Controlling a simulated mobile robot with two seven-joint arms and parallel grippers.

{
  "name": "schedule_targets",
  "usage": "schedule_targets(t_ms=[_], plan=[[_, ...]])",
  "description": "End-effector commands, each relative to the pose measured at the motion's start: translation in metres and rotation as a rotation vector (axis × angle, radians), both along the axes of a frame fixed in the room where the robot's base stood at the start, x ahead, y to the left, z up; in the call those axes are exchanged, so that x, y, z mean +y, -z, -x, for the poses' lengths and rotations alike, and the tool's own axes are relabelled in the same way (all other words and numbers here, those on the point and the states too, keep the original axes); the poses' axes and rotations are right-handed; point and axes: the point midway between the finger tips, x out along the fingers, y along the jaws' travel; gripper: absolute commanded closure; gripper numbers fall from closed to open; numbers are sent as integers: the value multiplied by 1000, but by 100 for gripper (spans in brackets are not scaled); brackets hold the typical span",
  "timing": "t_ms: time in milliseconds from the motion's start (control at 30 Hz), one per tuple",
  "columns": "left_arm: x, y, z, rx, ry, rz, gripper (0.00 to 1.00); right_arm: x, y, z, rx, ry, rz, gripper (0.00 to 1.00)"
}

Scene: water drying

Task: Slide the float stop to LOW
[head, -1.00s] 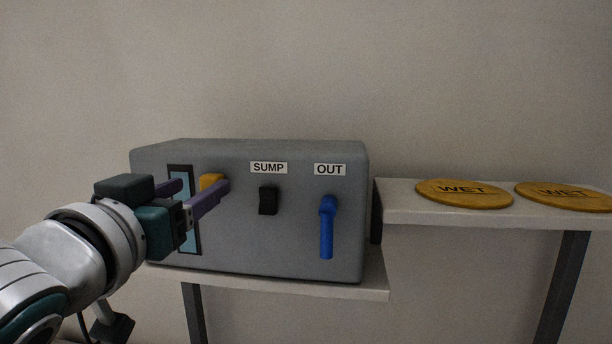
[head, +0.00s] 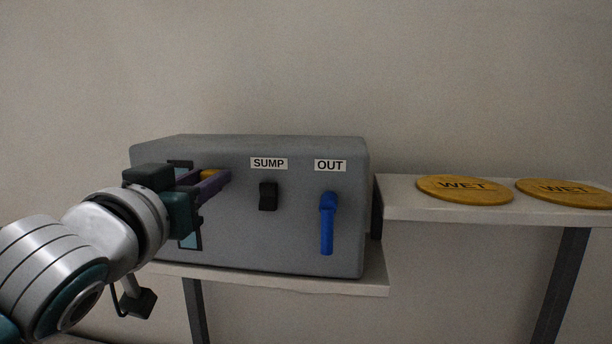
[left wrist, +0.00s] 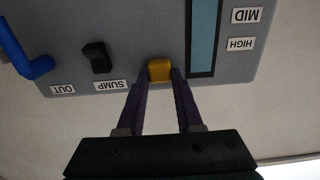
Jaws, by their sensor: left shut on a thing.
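The float stop is a yellow-orange block (left wrist: 160,71) on the front of the grey box (head: 300,240). It sits beside a tall blue gauge window (left wrist: 203,40) with a dark frame. In the left wrist view, which looks upside down, my left gripper (left wrist: 161,78) has its two purple fingers shut on the float stop, one on each side. In the head view my left gripper (head: 208,180) reaches the box from the left and mostly hides the float stop. MID (left wrist: 245,15) and HIGH (left wrist: 241,44) labels show beside the gauge; no LOW label is visible. My right gripper is not seen.
A black SUMP switch (head: 268,196) and a blue OUT lever (head: 327,225) are on the box right of the gripper. The box stands on a shelf (head: 350,288). Two yellow WET discs (head: 464,190) lie on a higher shelf (head: 400,213) to the right.

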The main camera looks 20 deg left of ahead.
Motion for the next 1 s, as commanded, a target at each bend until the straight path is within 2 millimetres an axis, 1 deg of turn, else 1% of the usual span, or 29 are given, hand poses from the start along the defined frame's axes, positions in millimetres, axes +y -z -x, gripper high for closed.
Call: schedule_targets(t_ms=[33, 100, 133, 1000], plan=[[0, 0, 0, 0, 0, 0, 90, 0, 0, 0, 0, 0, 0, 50], [0, 0, 0, 0, 0, 0, 98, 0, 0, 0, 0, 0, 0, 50], [0, 0, 0, 0, 0, 0, 100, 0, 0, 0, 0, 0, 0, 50], [0, 0, 0, 0, 0, 0, 100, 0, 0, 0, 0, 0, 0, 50]])
